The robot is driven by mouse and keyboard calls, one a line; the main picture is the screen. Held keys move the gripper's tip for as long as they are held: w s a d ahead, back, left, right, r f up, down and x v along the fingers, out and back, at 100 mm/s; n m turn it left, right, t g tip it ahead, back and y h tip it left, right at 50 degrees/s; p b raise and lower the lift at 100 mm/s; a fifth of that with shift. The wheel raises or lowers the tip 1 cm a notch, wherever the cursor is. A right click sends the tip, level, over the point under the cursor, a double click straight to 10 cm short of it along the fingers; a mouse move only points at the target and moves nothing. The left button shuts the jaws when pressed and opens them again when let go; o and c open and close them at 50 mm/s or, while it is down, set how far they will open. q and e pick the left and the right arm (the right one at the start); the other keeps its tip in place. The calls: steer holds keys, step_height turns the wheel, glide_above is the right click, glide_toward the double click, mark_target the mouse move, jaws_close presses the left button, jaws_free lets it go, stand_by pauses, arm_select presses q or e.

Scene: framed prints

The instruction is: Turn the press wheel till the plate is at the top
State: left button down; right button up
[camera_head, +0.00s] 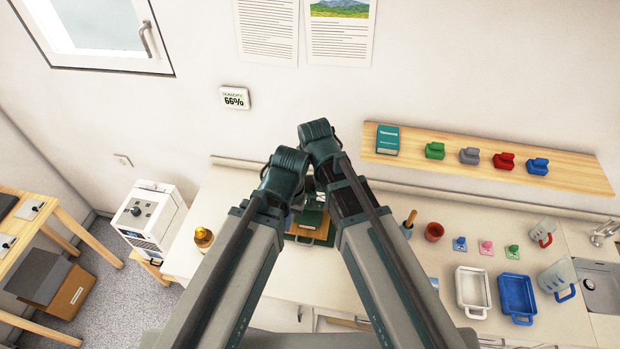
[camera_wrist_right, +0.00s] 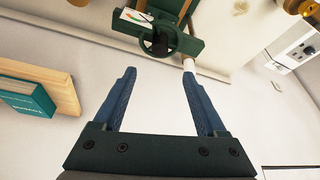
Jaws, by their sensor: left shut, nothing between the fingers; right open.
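The green press (camera_head: 312,218) stands on the counter, largely hidden behind my two arms in the head view. In the right wrist view the press (camera_wrist_right: 185,45) is at the top, with its dark round wheel (camera_wrist_right: 160,38) in front. My right gripper (camera_wrist_right: 159,73) is open and empty, its two fingers pointing toward the wheel, apart from it. My left gripper (camera_head: 297,200) is shut and empty near the press, mostly covered by its own wrist. I cannot tell whether it touches the press. The plate's height cannot be made out.
A wooden shelf (camera_head: 480,160) holds a teal book (camera_head: 387,139) and several colored blocks. Right of the press on the counter (camera_head: 408,287) are a terracotta cup (camera_head: 433,231), a white tray (camera_head: 457,291), a blue tray (camera_head: 517,322) and jugs. A gold-topped jar (camera_head: 203,236) stands left.

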mark_target(310, 180)
steer(key=shift+f, duration=0.15)
steer(key=b+x, duration=1.3)
steer(key=shift+w+f, duration=0.1)
steer(key=shift+f, duration=0.2)
jaws_close()
